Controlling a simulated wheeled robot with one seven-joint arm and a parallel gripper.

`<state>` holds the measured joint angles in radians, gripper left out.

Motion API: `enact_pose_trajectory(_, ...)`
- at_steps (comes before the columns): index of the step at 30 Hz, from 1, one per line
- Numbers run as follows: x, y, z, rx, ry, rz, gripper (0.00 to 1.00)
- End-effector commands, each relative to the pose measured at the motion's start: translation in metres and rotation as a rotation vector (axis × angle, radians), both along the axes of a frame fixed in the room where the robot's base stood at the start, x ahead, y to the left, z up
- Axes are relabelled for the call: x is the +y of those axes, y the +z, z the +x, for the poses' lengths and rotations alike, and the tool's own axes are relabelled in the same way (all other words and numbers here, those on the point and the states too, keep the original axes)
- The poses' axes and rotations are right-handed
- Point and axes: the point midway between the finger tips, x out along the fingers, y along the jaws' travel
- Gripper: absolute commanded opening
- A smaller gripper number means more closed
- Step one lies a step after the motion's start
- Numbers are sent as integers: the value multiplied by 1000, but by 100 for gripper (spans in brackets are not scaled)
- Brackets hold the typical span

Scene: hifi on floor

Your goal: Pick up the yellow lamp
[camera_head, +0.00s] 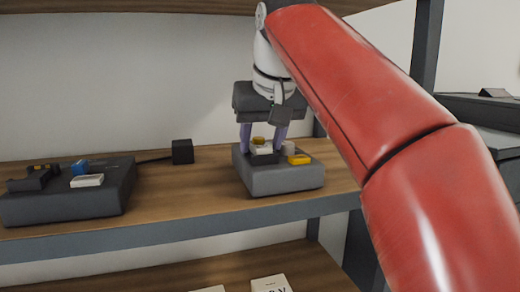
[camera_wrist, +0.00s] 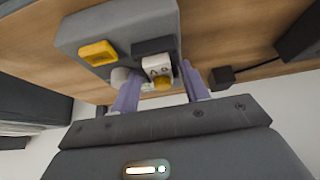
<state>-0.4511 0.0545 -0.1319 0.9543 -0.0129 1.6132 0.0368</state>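My gripper (camera_head: 262,147) points down over a grey box (camera_head: 283,180) on the shelf. Its two purple fingers are apart, also seen in the wrist view (camera_wrist: 161,86). A small white piece (camera_wrist: 155,67) with a yellow knob (camera_wrist: 162,84) lies between or just beyond the fingers, with gaps at the sides. The yellow knob also shows in the head view (camera_head: 258,140). A separate yellow block (camera_head: 299,159) lies on the box top, outside the fingers; it is at upper left in the wrist view (camera_wrist: 98,52). I cannot tell which yellow piece is the lamp.
A dark block (camera_wrist: 152,46) and a round pale piece (camera_head: 289,147) share the box top. A second grey box (camera_head: 100,195) with small parts stands at the left. A black cube (camera_head: 182,151) with a cable stands between them. Bare wooden shelf (camera_head: 190,190) lies between the boxes.

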Motion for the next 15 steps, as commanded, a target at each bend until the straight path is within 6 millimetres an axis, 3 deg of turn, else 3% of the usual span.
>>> enact_pose_trajectory(1, 0, 0, 0, 0, 0, 0, 38)
enact_pose_trajectory(9, 0, 0, 0, -1, 0, 0, 3)
enact_pose_trajectory(15, 0, 1, 0, -1, 0, 0, 1)
